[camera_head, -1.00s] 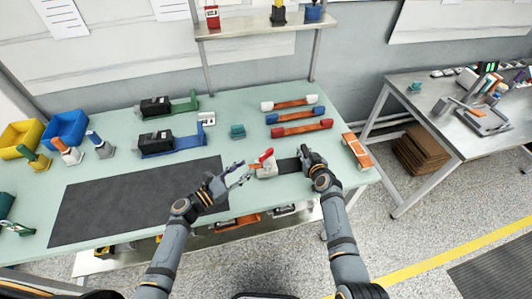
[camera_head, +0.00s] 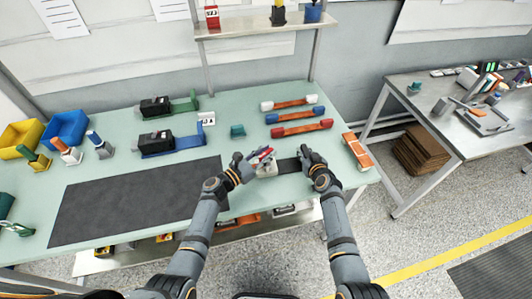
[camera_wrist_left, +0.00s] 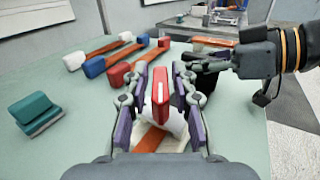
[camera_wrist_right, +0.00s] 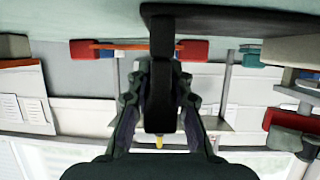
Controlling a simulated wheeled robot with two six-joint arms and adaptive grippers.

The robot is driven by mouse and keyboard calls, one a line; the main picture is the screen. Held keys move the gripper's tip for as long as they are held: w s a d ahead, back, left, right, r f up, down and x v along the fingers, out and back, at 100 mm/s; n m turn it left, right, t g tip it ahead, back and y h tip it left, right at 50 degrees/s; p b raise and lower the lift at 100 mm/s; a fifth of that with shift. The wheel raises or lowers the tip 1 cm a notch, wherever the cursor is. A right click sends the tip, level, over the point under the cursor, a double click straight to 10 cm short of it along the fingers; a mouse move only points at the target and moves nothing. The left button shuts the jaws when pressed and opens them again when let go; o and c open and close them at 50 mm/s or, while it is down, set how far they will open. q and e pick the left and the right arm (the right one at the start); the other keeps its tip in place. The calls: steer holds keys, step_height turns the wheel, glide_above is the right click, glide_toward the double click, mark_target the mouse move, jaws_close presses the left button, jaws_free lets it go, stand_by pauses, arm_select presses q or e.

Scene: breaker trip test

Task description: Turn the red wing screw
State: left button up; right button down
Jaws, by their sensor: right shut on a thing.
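The red wing screw (camera_wrist_left: 160,94) stands upright on a white block with a copper strip (camera_wrist_left: 150,138) in the left wrist view. It also shows in the head view (camera_head: 262,155). My left gripper (camera_wrist_left: 158,100) is open, with one finger on each side of the red wing and a visible gap on both sides. My right gripper (camera_head: 308,158) is shut on a black bar (camera_wrist_right: 160,95), which joins the white block (camera_head: 267,169) from the right in the head view. The lower part of the screw is partly hidden.
Three copper links (camera_head: 302,128) with coloured ends lie behind the block. A teal block (camera_head: 237,131) and two black devices (camera_head: 157,142) stand further left. A dark mat (camera_head: 135,200) covers the left front. An orange-striped piece (camera_head: 356,151) lies right of my right gripper.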

arm_select(q)
jaws_close()
steer(key=shift+n+t+y, duration=0.8)
steer(key=shift+y, duration=0.2)
steer(key=shift+o, duration=2)
jaws_free()
steer(key=v, duration=1.2)
